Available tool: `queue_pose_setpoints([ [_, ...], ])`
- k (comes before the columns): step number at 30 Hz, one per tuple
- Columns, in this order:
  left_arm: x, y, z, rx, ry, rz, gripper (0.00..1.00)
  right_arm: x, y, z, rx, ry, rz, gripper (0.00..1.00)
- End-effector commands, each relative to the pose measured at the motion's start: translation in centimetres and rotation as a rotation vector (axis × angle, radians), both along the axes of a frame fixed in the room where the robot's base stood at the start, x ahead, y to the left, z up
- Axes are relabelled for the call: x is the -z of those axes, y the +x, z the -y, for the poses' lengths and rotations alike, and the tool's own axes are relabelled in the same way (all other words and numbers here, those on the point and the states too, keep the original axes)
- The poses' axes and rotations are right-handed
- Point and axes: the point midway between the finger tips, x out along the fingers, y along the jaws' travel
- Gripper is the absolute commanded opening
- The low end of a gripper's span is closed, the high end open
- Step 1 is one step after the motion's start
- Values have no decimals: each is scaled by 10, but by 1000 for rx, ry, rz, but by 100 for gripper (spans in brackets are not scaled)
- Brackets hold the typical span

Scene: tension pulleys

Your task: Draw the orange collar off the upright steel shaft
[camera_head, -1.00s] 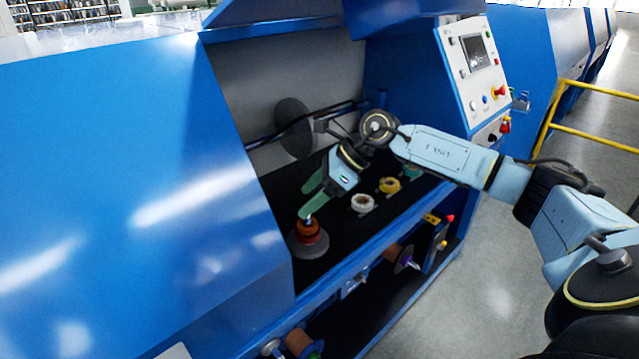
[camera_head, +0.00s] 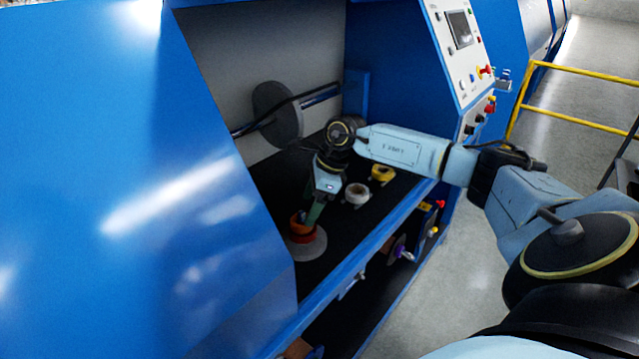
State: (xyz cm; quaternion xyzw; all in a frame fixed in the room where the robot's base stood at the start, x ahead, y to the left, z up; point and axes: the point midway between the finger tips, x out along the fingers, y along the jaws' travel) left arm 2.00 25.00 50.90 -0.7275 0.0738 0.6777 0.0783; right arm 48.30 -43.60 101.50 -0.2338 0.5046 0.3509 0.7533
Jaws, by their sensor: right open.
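The orange collar (camera_head: 300,227) sits low over a round grey base (camera_head: 317,247) on the dark bed inside the blue machine. The upright steel shaft is hidden behind my gripper in this view. My right gripper (camera_head: 309,217) points down at the collar, its green fingers open and overlapping the collar's upper right side in the picture. I cannot tell whether the fingers touch the collar or stand around it. My left gripper is not in view.
A white ring (camera_head: 357,193) and a yellow ring (camera_head: 383,173) stand on the bed to the right. A large grey disc (camera_head: 277,114) on a bar is behind. The blue front edge (camera_head: 362,250) and blue cover (camera_head: 120,200) bound the opening.

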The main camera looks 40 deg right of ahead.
Motion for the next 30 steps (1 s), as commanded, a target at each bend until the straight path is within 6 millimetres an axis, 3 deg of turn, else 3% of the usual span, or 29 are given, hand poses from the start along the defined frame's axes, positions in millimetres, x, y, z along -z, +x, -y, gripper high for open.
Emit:
queue_pose_setpoints([
  [6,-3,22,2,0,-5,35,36,30,8,-10,0,1,1,76],
  [20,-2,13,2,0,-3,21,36,41,11,-13,0,0,1,76],
  [30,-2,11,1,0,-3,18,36,41,11,-13,-1,0,2,33],
])
